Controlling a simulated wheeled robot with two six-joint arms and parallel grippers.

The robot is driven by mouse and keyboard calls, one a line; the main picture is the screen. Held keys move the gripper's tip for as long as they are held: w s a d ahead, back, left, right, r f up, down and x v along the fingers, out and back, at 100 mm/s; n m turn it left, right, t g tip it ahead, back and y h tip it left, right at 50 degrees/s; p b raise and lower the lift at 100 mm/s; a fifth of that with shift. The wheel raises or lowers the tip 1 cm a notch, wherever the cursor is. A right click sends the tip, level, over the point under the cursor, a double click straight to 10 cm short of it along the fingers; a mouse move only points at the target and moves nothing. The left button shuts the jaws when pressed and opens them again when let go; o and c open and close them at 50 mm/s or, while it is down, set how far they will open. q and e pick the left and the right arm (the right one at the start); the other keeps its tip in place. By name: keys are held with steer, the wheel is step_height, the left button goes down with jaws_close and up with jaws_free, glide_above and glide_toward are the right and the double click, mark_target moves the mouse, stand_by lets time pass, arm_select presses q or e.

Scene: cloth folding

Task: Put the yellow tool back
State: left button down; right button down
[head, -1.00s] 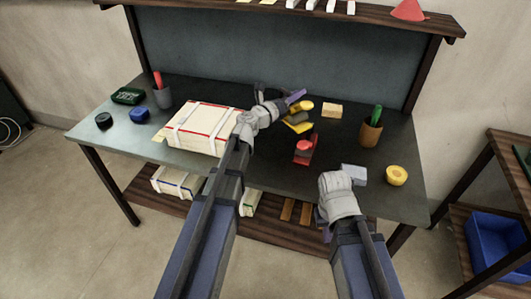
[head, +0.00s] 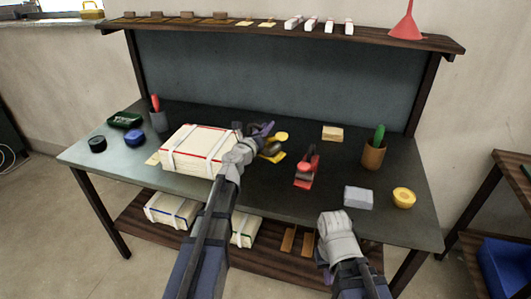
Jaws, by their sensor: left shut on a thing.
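The yellow tool (head: 277,157) has a yellow base, a dark middle and a rounded yellow part on top. It is just right of the white box with red trim (head: 200,147). My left gripper (head: 262,136) is shut on it, with purple and dark fingers at its upper left side. The arm hides part of the grip, and I cannot tell whether the tool touches the table. My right gripper (head: 326,268) is low in front of the table edge. Its fingers are mostly hidden behind its wrist.
A red tool (head: 306,170) stands on the dark table (head: 260,195) to the right. A tan block (head: 333,133), brown cup (head: 374,153), grey block (head: 358,197) and yellow roll (head: 404,197) lie farther right. A shelf (head: 270,32) with small items runs above the back panel.

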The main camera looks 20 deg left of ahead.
arm_select(q)
steer(key=shift+f+b, duration=3.05)
steer(key=shift+f, duration=0.55)
steer(key=shift+r, duration=0.1)
steer(key=c, duration=0.7)
jaws_free()
steer(key=shift+s, duration=0.2)
steer(key=s, duration=0.3)
steer(key=s+a, duration=0.1)
steer(key=s, duration=0.3)
steer(key=s+a, duration=0.1)
steer(key=s, duration=0.3)
steer(key=shift+s, duration=0.25)
